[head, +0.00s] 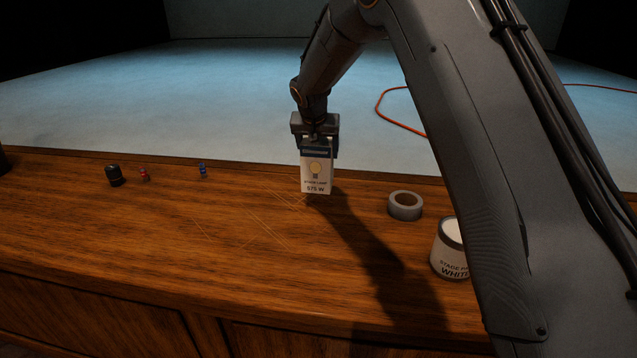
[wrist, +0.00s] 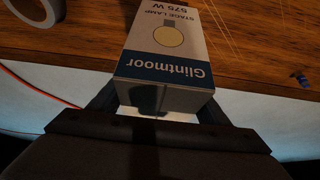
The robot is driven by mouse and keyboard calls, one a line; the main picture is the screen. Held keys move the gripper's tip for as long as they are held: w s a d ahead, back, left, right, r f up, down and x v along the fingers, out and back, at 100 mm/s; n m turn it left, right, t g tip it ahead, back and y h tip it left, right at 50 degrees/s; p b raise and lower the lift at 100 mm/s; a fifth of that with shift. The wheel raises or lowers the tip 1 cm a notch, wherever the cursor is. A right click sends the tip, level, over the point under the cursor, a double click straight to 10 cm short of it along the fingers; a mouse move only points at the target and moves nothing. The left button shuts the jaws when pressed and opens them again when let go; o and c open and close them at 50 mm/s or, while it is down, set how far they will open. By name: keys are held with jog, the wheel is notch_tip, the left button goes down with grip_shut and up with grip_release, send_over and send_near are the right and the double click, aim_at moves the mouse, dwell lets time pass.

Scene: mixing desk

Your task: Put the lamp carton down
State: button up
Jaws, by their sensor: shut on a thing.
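The lamp carton (head: 316,174) is a white box with a blue band, a bulb picture and "575 W" print. It is upright in the head view, at the far side of the wooden desk. My gripper (head: 315,148) is above it and shut on its top end. In the wrist view the carton (wrist: 172,45) sits between the two fingers (wrist: 160,112), with "Glintmoor" on its blue band. I cannot tell whether its bottom touches the desk or is slightly above it.
A grey tape roll (head: 405,205) and a white paint can (head: 450,248) stand to the right. A black cylinder (head: 114,175), a red item (head: 145,174) and a blue item (head: 203,171) stand left. The desk (head: 180,240) has clear room at front left. An orange cable (head: 390,118) lies beyond.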

jog(key=shift+f+p, duration=0.75)
jog(key=shift+f, duration=2.75)
jog(key=o, duration=1.1)
